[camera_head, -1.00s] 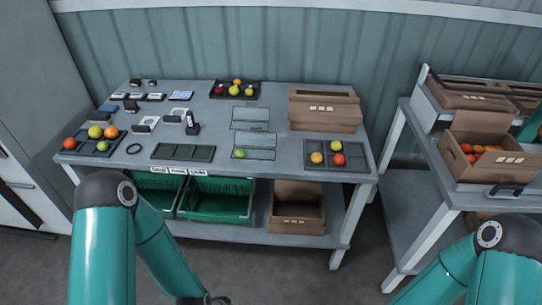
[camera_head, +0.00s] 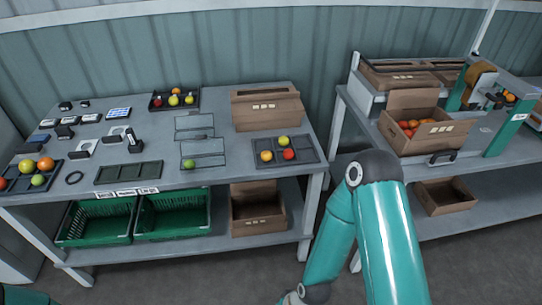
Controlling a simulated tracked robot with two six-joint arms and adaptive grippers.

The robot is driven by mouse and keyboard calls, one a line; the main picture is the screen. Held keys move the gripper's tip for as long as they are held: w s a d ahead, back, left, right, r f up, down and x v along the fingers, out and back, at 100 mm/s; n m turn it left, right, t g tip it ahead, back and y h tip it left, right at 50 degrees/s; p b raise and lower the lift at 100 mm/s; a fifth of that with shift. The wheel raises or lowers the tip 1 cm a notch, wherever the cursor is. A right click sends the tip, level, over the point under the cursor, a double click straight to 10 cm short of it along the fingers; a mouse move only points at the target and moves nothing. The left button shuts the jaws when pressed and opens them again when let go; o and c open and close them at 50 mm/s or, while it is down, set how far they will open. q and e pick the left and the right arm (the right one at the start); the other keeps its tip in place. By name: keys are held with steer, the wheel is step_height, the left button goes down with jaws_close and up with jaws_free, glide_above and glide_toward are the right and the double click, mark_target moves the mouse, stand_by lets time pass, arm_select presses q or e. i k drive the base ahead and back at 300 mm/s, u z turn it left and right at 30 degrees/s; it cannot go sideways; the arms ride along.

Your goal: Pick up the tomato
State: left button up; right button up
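Several tomatoes are in view, and I cannot tell which one is meant. The right tray (camera_head: 299,142) on the table holds an orange tomato (camera_head: 265,156), a yellow-green one (camera_head: 283,141) and a red one (camera_head: 288,154). The left tray (camera_head: 52,183) holds an orange tomato (camera_head: 45,164), a green one (camera_head: 38,180) and others. The back tray (camera_head: 157,104) holds small red, orange and yellow ones. A single green tomato (camera_head: 189,164) sits at a wire-framed stand. Neither gripper shows; only my arm links enter at the bottom, away from the tomatoes.
A cardboard box (camera_head: 267,115) stands at the table's back right. Green crates (camera_head: 172,223) and an open box (camera_head: 258,222) sit on the lower shelf. A second bench at right bears a box (camera_head: 432,143) of orange-red tomatoes. A dark flat tray (camera_head: 128,173) is empty.

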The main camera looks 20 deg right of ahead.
mark_target(266, 155)
steer(key=u, duration=0.1)
steer(key=i, duration=1)
steer(key=z, duration=0.1)
